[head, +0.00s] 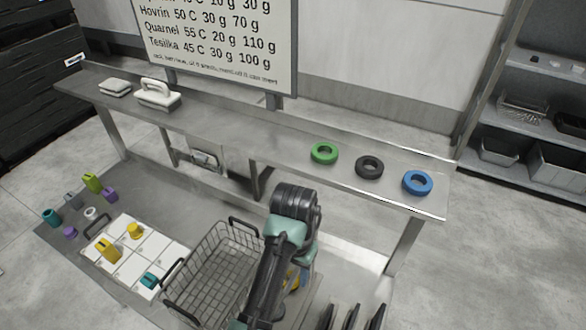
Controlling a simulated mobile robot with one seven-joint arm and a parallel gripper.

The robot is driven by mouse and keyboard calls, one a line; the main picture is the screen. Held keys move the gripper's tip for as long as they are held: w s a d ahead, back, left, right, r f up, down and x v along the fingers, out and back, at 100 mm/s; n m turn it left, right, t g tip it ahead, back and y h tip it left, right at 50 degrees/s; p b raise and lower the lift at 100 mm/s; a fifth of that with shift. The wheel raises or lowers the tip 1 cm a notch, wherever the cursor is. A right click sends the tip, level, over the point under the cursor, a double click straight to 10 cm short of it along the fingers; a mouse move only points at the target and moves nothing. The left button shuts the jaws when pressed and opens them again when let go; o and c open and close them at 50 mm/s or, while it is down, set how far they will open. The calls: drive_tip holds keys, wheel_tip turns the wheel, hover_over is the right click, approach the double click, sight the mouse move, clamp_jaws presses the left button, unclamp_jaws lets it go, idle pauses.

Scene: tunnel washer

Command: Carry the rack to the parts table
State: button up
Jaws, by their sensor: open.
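A grey wire basket with black handles, which looks like the rack (203,268), sits upright in the lower middle, partly covered on its right by my arm. It looks empty. It stands beside a white tiled board on a grey table (165,205) that bears several small coloured parts; I cannot tell whether this is the parts table. My arm rises from the bottom and bends at a black joint just right of the basket.
A raised steel shelf (225,125) crosses behind the table, carrying green (324,144), black (369,157) and blue (418,175) rings and a white handled block (158,101). A sign (215,45) stands behind it. Dark upright prongs (350,317) show at bottom right. Floor at right is clear.

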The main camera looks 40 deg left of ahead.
wheel_tip(320, 180, up, 10)
drive_tip(key=p, duration=0.6)
drive_tip(key=shift+r, duration=0.25)
drive_tip(key=shift+w, duration=0.1)
drive_tip(key=w+d+r+m+t+y+b, duration=0.1)
drive_tip(key=w+d+r+t+b, duration=0.15)
drive_tip(key=w, duration=0.35)
drive_tip(key=w+d+r+t+y+b, duration=0.1)
drive_tip(key=w+r+t+b, duration=0.15)
drive_tip(key=w, duration=0.25)
drive_tip(key=w+d+r+m+t+b, duration=0.1)
drive_tip(key=w+d+r+t+b, duration=0.15)
drive_tip(key=d+r+t, duration=0.35)
drive_tip(key=w+d+r+t+b, duration=0.2)
drive_tip(key=w+d+r+t, duration=0.2)
drive_tip(key=r, duration=0.5)
drive_tip(key=s+d+r+t+h+b, duration=0.1)
drive_tip(key=s+d+r+t+b, duration=0.2)
drive_tip(key=s+r+t, duration=0.3)
drive_tip(key=s+d+r+t+h+b, duration=0.1)
drive_tip(key=s+d+r+t+b, duration=0.2)
drive_tip(key=s+r, duration=0.9)
drive_tip(key=d+r+t, duration=0.3)
drive_tip(key=shift+r+m+b, duration=0.3)
drive_tip(key=shift+r, duration=0.1)
